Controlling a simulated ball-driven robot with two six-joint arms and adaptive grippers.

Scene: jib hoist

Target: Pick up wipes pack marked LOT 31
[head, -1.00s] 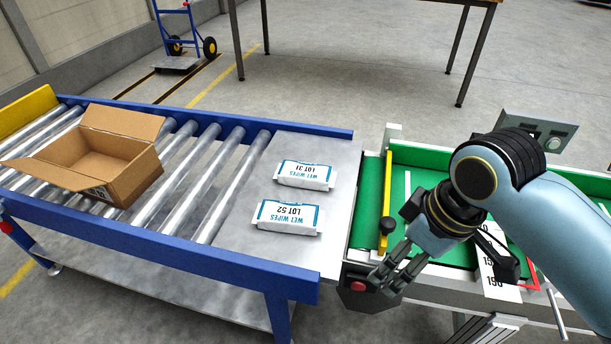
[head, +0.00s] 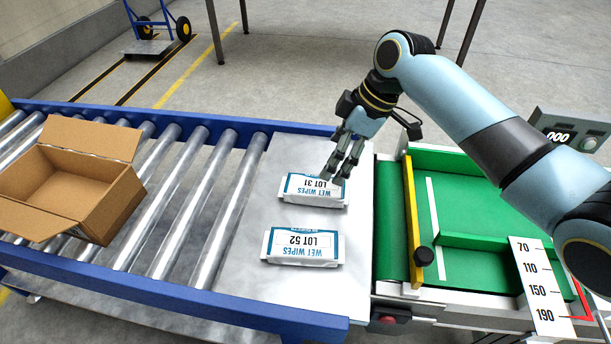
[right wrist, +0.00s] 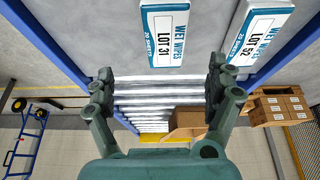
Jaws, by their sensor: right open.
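The wipes pack marked LOT 31 (head: 308,188) lies flat on the grey metal plate (head: 290,155) at the end of the roller conveyor. It also shows in the right wrist view (right wrist: 164,35), ahead of the fingers. A similar pack marked LOT 52 (head: 303,246) lies in front of it, apart from it. My right gripper (head: 340,175) is above the right end of the LOT 31 pack in the head view and hides a little of it. In the right wrist view (right wrist: 160,85) its fingers are spread wide with nothing between them. My left gripper is not in view.
An open cardboard box (head: 75,185) sits on the rollers (head: 190,200) at left. Blue rails (head: 160,291) edge the conveyor. To the right is a green bed (head: 470,210) with a yellow bar (head: 412,220), a number scale (head: 541,288) and a display (head: 560,137).

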